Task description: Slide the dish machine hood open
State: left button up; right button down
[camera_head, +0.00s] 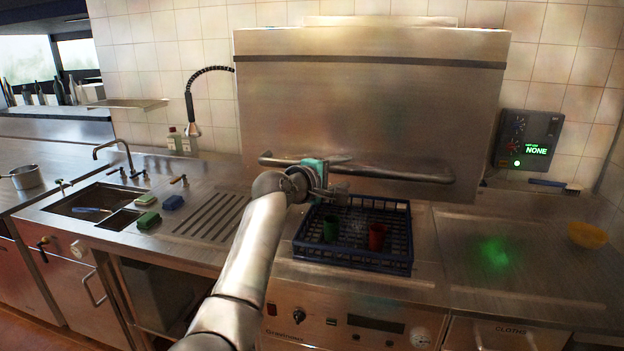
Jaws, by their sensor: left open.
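The dish machine hood (370,110) is a large steel box in the middle of the head view. It stands raised, and a rack shows below its lower front edge. A long bar handle (400,175) runs across the lower front of the hood. My left gripper (338,194) is open at the left-middle part of this handle, with its fingers close to the bar. I cannot tell whether they touch it. The gripper and wrist hide part of the handle. My right gripper is not in view.
A sink (95,200) and sponges are on the left. A yellow bowl (587,235) and a brush (550,183) lie on the right counter, which is mostly clear.

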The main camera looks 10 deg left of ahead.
pick_arm(q)
jog(key=v, duration=1.1)
dwell(0.3)
jog(key=s+a+f+m+g+y+b, duration=0.2)
jog(key=s+f+b, duration=0.1)
jog(key=f, duration=1.7)
jog(key=s+a+f+m+g+y+b, duration=0.1)
jog(key=s+f+g+y+b, duration=0.2)
jog(key=f, duration=1.8)
jog(key=s+a+f+m+g+y+b, duration=0.1)
jog(key=s+f+m+b, duration=0.1)
jog(key=s+f, duration=0.65)
jog(key=s+a+f+m+g+b, duration=0.2)
jog(key=s+f, duration=0.3)
jog(key=f, duration=0.7)
jog(key=s+a+f+m+g+b, duration=0.1)
jog(key=s+f+m+b, duration=0.1)
jog(key=s+f, duration=0.5)
jog(key=s+a+f+m+g+y+b, duration=0.1)
jog(key=s+f, duration=0.6)
jog(key=s, duration=1)
jog(key=s+a+f+m+g+y+b, duration=0.1)
jog(key=s+f+m, duration=0.4)
jog(key=s, duration=0.8)
notch_tip(320, 180, down, 2)
jog(key=shift+a+f+m+g+b, duration=0.15)
jog(key=shift+a+m+g+b, duration=0.15)
jog(key=shift+a+g+b, duration=0.65)
